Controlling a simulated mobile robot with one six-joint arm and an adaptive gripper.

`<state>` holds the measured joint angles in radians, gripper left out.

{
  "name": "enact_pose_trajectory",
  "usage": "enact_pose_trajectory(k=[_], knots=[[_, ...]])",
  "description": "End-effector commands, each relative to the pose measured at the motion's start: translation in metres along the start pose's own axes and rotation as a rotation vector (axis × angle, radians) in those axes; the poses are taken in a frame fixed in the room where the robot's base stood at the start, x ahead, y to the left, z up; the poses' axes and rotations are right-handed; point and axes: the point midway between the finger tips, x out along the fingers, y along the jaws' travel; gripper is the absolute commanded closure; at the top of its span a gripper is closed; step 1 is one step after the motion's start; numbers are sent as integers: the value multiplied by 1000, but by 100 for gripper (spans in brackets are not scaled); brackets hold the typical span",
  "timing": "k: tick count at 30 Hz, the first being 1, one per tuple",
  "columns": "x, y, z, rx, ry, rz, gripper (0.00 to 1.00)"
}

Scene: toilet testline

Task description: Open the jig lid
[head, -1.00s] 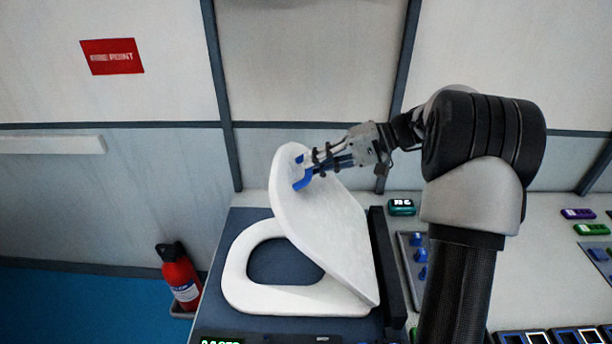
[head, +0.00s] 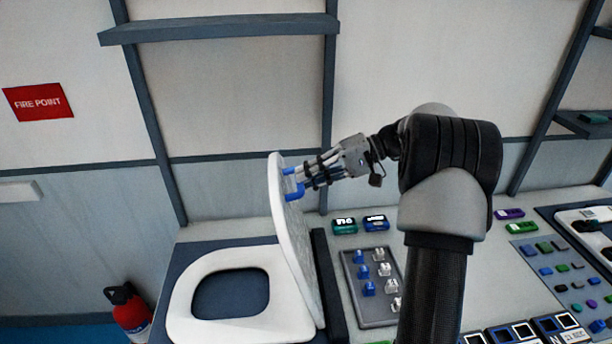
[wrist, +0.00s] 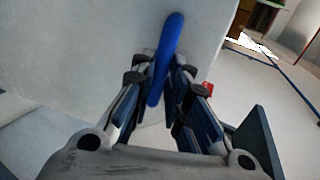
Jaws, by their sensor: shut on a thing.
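The white toilet lid (head: 290,245) stands nearly upright in the head view, hinged at the right side of the white seat ring (head: 185,315). The ring lies flat on a dark blue jig base (head: 186,256). A blue handle (head: 291,186) sits on the lid near its top edge. My gripper (head: 300,184) is shut on this handle, reaching in from the right. In the wrist view the blue handle (wrist: 167,60) lies between the fingers of my gripper (wrist: 160,88), with the pale lid surface (wrist: 75,45) behind it.
A dark upright bar (head: 328,275) stands right of the lid. Farther right is a tray (head: 375,290) of blue and white parts, with small labelled boxes (head: 345,226) behind it. A fire extinguisher (head: 130,312) stands at lower left. A wall shelf (head: 220,28) is above.

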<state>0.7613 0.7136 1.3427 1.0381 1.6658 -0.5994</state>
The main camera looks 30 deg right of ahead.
Motion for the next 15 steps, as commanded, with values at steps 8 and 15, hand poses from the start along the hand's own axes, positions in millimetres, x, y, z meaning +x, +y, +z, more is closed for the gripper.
enact_pose_trajectory(k=[8,15], knots=[[4,16,3,18,-11,21,82],[4,15,3,18,-12,20,66]])
